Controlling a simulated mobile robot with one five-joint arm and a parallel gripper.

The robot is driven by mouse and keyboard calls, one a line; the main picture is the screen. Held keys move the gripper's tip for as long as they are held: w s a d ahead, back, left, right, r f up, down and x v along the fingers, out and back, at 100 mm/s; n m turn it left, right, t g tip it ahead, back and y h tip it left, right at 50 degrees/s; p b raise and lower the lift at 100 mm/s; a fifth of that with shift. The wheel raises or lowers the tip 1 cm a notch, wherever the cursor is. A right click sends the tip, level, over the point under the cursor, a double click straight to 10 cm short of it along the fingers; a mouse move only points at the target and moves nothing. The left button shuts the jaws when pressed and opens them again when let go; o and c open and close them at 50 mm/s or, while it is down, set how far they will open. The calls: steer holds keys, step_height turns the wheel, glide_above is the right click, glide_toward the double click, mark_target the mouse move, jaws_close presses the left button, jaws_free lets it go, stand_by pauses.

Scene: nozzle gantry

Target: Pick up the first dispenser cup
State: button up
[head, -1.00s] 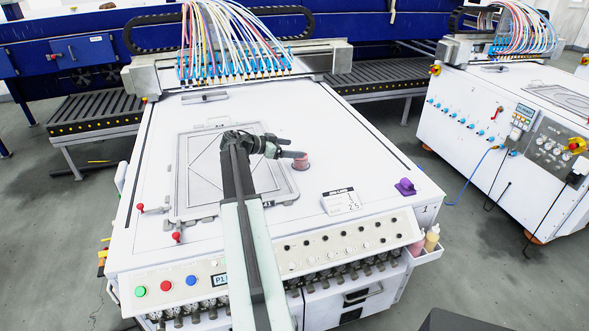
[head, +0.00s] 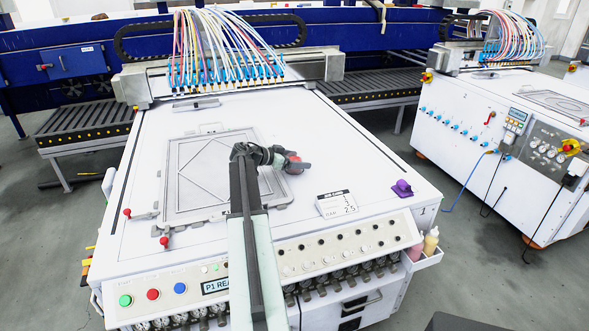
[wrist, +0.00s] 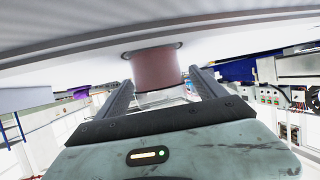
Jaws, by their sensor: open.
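A dull reddish-pink cup (head: 293,158) stands on the white machine top, to the right of the grey square frame, partly hidden by my gripper in the head view. In the wrist view the cup (wrist: 157,68) is upside down in the picture, its wider rim against the white surface. My gripper (wrist: 162,80) is open, with one finger on each side of the cup. Some gap shows beside the cup, and I cannot tell whether either finger touches it. In the head view my gripper (head: 303,166) is low over the top at the cup.
A grey square frame (head: 172,185) with red-knobbed clamps lies left of my gripper. A white label card (head: 336,204) and a purple object (head: 402,188) are to the right. Bottles (head: 431,240) stand in a side tray. A nozzle bar with hoses (head: 225,75) spans the back.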

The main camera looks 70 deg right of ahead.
steer(key=shift+x, duration=0.9)
jaws_close()
steer(key=shift+r+p, duration=0.3)
steer(key=shift+r, duration=0.1)
steer(key=r+p, duration=0.1)
steer(key=a+r+p, duration=0.1)
steer(key=r+p, duration=0.1)
steer(key=shift+w+r, duration=0.1)
steer(key=shift+w, duration=0.1)
steer(key=w+a, duration=0.1)
steer(key=a, duration=0.3)
steer(key=w+a+p, duration=0.1)
steer(key=w+a, duration=0.1)
steer(key=a, duration=0.3)
steer(key=w+a+r, duration=0.1)
steer(key=w+a, duration=0.1)
steer(key=a, duration=0.3)
steer(key=shift+a, duration=0.15)
